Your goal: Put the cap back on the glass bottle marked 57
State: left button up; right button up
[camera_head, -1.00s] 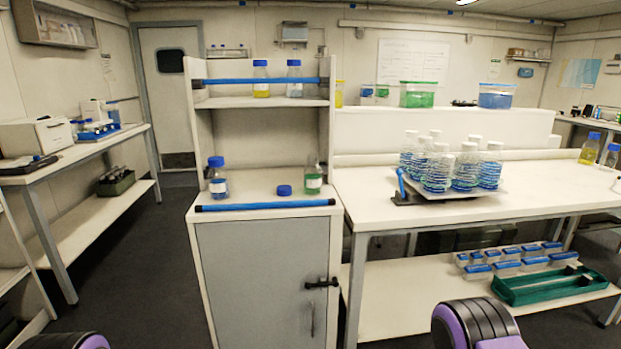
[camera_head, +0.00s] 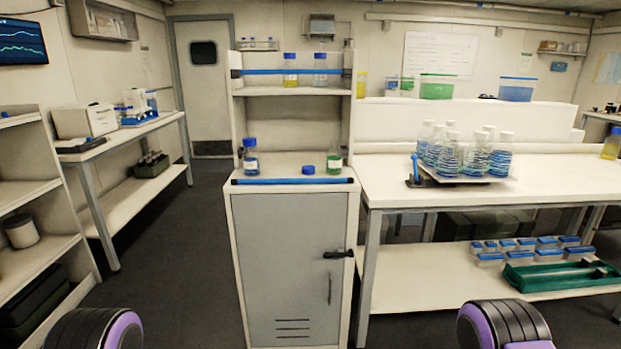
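A loose blue cap (camera_head: 308,170) lies on the cabinet top. To its right stands an upright glass bottle (camera_head: 334,163) with green contents and a white label, and no blue cap shows on it. To the left stands a bottle with a blue cap (camera_head: 250,157). The labels are too small to read, so I cannot tell which bottle is marked 57. Only black and purple links of my arms show at the bottom edge, well short of the cabinet. Both grippers are out of view.
The cabinet (camera_head: 290,255) has a blue rail (camera_head: 292,181) along its front edge and a shelf above with two capped bottles. A bench (camera_head: 400,182) on the right bears a tray of flasks. Shelves (camera_head: 40,208) stand at left. Dark floor (camera_head: 185,260) lies open left of the cabinet.

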aim_at(335, 155)
jog(key=z, duration=0.05)
jog(key=k, duration=0.1)
jog(key=u, duration=0.55)
jog(key=i, duration=1)
jog(key=u, duration=0.05)
